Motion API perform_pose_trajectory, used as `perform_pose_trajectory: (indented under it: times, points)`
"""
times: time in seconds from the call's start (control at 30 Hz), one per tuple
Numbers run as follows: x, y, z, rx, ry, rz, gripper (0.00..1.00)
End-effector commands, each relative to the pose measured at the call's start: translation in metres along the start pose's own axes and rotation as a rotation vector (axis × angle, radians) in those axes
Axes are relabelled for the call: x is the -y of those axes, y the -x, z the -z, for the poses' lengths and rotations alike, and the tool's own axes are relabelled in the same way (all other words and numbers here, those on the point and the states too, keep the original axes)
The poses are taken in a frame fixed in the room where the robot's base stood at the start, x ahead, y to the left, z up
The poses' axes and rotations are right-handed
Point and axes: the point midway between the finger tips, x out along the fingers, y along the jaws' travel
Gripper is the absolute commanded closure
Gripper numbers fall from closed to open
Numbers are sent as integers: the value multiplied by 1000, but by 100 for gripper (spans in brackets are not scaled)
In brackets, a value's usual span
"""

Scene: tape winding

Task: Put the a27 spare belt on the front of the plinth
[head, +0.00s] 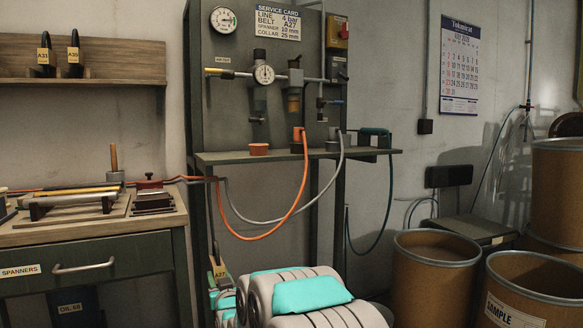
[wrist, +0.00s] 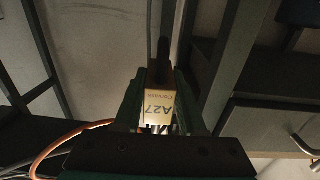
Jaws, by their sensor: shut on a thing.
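The A27 spare belt, a dark narrow loop with a tan A27 tag (head: 219,270), is upright in my gripper (head: 218,282), low in front of the grey stand. In the wrist view its tag (wrist: 159,108) sits between the two dark fingers of my gripper (wrist: 165,117), which are shut on it. The belt's dark loop (wrist: 164,58) rises beyond the tag. A low dark block with a flat top (head: 468,228) stands by the right wall, partly hidden by drums; I cannot tell whether it is the plinth.
Belts A31 (head: 44,55) and A55 (head: 74,55) hang at the left shelf. A tool bench (head: 90,235) stands below. The grey stand (head: 230,157) has orange and grey hoses looping below its shelf. Brown drums (head: 434,275) crowd the right. My arm covers the bottom middle.

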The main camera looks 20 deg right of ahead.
Motion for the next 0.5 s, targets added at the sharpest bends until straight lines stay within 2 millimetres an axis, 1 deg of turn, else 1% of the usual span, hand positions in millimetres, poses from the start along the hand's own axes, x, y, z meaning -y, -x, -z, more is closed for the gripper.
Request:
perform_pose_trajectory:
  times: [0.03, 0.23, 0.37, 0.47, 0.5]
  points:
    - [0, 0, -14, -2, -7, 0, 100]
    - [0, 0, -13, -3, -8, 0, 100]
    - [-5, 1, -9, -3, -8, -4, 100]
    - [-19, 6, 2, -3, -9, -14, 100]
    - [-28, 9, 10, -5, -10, -19, 100]
